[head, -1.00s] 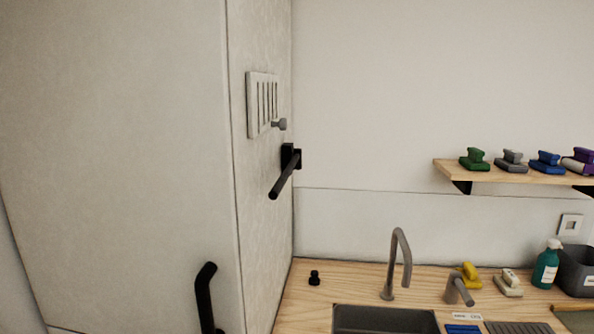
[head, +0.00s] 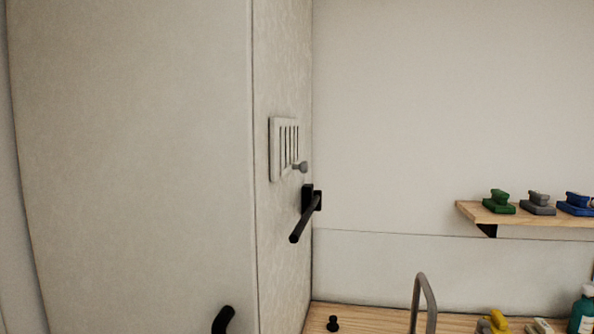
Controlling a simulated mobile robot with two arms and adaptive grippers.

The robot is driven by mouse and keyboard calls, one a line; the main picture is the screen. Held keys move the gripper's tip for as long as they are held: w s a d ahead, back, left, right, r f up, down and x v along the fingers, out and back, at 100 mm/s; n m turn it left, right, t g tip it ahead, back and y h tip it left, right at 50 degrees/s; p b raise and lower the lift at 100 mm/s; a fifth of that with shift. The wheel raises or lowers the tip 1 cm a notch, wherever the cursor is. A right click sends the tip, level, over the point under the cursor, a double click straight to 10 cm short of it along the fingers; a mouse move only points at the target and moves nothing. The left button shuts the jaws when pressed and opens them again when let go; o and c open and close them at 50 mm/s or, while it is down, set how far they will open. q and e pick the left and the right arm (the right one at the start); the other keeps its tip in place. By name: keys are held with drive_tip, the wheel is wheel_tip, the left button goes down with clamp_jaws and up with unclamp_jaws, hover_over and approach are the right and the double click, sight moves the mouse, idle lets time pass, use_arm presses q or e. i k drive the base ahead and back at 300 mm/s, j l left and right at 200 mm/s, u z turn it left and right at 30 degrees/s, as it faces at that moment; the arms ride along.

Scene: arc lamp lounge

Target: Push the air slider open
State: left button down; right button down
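The air slider (head: 285,149) is a pale vent plate with several dark vertical slots, set on the narrow side face of a tall white cabinet in the head view. A small grey knob (head: 300,167) sticks out at its lower right. Dark slots show in the plate, but I cannot tell how far the slider is open. Neither of my grippers is in the head view.
A black bar holder (head: 305,212) juts out just below the vent. The tall cabinet (head: 135,160) fills the left, with a black handle (head: 223,320) low down. A shelf (head: 470,212) with several scrubbers is at right, above a wooden counter (head: 375,322) with a tap (head: 424,295).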

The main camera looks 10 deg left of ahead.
sight(303, 166)
drive_tip(key=i+l, duration=0.1)
drive_tip(key=l, duration=0.25)
drive_tip(key=i+l+z, duration=0.15)
drive_tip(key=l, duration=0.2)
drive_tip(key=i+l, duration=0.1)
drive_tip(key=l, duration=0.25)
drive_tip(key=i+l+z, duration=0.15)
drive_tip(key=l, duration=0.2)
